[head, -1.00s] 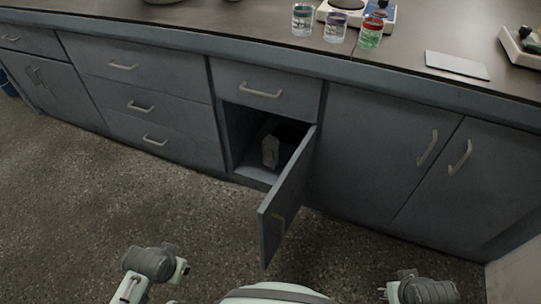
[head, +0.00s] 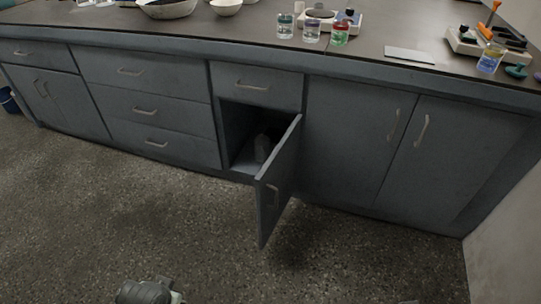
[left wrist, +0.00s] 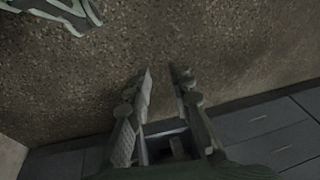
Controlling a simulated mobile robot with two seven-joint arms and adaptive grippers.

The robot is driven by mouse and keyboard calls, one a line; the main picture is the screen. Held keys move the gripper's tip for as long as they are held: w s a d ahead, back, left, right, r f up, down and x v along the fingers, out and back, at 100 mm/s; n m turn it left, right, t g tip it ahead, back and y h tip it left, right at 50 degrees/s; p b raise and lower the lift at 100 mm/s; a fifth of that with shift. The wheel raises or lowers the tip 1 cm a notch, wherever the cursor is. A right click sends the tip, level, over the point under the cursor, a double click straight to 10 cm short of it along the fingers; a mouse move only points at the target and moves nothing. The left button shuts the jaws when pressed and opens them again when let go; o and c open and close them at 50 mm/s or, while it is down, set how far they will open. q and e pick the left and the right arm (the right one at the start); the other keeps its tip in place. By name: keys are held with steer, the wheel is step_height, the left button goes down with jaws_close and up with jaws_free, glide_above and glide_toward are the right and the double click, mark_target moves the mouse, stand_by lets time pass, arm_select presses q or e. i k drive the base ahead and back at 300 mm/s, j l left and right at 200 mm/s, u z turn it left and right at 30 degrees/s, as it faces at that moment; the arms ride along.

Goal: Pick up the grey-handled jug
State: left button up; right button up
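A grey object (head: 262,148), possibly the jug, stands inside the open lower cupboard (head: 236,125) in the head view. The cupboard door (head: 278,182) hides part of it, and its handle cannot be made out. In the head view only part of my left arm shows at the bottom edge.
The open door juts out over the floor. Three beakers (head: 312,31), a balance (head: 325,18), a flat pale plate (head: 410,55) and bowls (head: 226,7) stand on the counter. A wall (head: 505,205) rises at the right. The floor (head: 110,215) before the cabinets is clear.

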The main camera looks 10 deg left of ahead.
mark_target(262, 144)
steer(key=z, duration=1.5)
steer(key=k+j, duration=0.1)
steer(key=j, duration=0.75)
steer(key=k+j+z, duration=0.1)
steer(key=j, duration=0.35)
steer(key=k+j, duration=0.1)
steer(key=j, duration=0.35)
steer(key=k+j, duration=0.1)
steer(key=j, duration=0.3)
steer(key=z, duration=0.05)
